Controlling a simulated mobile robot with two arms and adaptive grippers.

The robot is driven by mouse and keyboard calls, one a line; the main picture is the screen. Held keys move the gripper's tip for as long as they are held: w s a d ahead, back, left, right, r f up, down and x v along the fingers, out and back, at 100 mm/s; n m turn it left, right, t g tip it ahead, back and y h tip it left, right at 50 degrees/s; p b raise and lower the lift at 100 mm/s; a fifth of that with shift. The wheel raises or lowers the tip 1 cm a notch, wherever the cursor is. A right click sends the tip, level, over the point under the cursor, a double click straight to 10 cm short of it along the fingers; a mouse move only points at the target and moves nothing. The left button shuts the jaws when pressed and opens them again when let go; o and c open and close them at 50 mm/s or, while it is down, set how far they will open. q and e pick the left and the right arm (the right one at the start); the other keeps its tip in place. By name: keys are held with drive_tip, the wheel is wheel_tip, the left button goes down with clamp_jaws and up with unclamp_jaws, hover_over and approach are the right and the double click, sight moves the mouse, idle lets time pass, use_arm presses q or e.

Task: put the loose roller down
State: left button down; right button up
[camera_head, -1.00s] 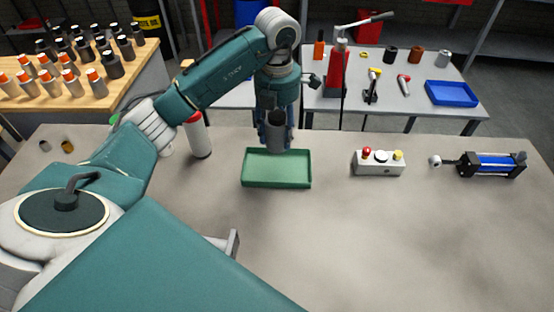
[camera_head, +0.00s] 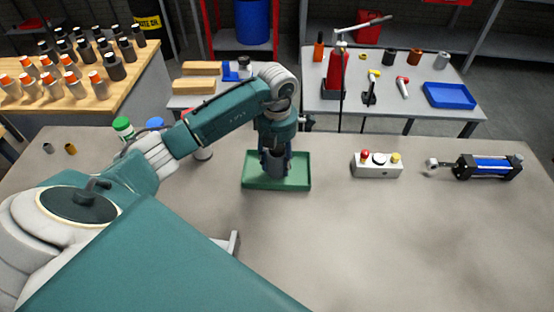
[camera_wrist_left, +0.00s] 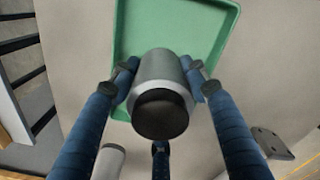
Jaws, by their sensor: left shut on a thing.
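The loose roller (camera_wrist_left: 160,85) is a grey cylinder with a dark end. My left gripper (camera_head: 276,160) is shut on it, with blue fingers on either side, as the left wrist view (camera_wrist_left: 160,80) also shows. The green tray (camera_head: 301,183) lies on the grey table below. In the head view the roller (camera_head: 272,181) is upright and low over the tray's middle. I cannot tell whether its bottom touches the tray floor. My right gripper is not in view.
A white control box (camera_head: 377,169) with buttons and a blue cylinder unit (camera_head: 487,166) stand to the right of the tray. A green-capped bottle (camera_head: 123,128) stands behind my left arm.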

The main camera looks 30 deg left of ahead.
use_arm(q)
drive_tip(key=shift+f, duration=0.1)
drive_tip(key=c, duration=0.9)
unclamp_jaws()
drive_tip(key=shift+r, duration=0.25)
wheel_tip(320, 180, up, 11)
drive_tip(key=b, duration=0.2)
drive_tip(key=shift+f+b, duration=0.15)
drive_tip(key=shift+b, duration=0.15)
drive_tip(key=shift+r, duration=0.55)
